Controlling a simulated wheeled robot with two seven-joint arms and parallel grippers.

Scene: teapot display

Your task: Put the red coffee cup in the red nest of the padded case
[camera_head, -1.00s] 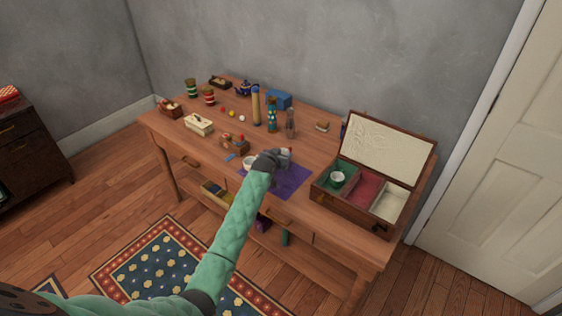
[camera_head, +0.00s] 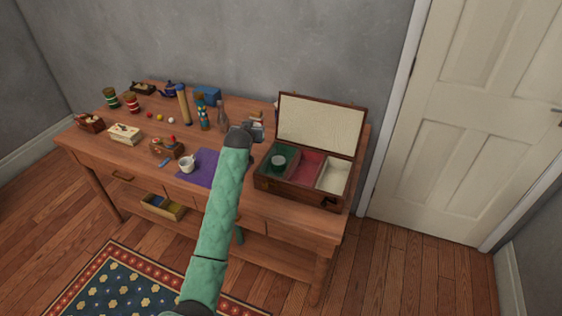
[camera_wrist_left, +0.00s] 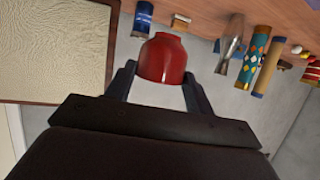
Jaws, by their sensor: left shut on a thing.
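My left gripper (camera_wrist_left: 161,80) is shut on the red coffee cup (camera_wrist_left: 163,60), with a finger on each side of it in the wrist view. In the head view the left gripper (camera_head: 253,128) is above the table, just left of the padded case; the cup is mostly hidden there. The padded case (camera_head: 296,190) stands open, lid up. Its red nest (camera_head: 308,168) is the middle compartment and looks empty. The green compartment at left holds a small pale cup (camera_head: 279,160); the cream compartment (camera_head: 333,177) at right looks empty. My right gripper is out of view.
A white cup (camera_head: 187,164) stands on a purple mat (camera_head: 205,174) left of my arm. A glass bottle (camera_head: 223,118), a patterned tube (camera_head: 202,114) and a tan tube (camera_head: 183,105) stand behind. The case lid (camera_head: 320,126) rises at the back.

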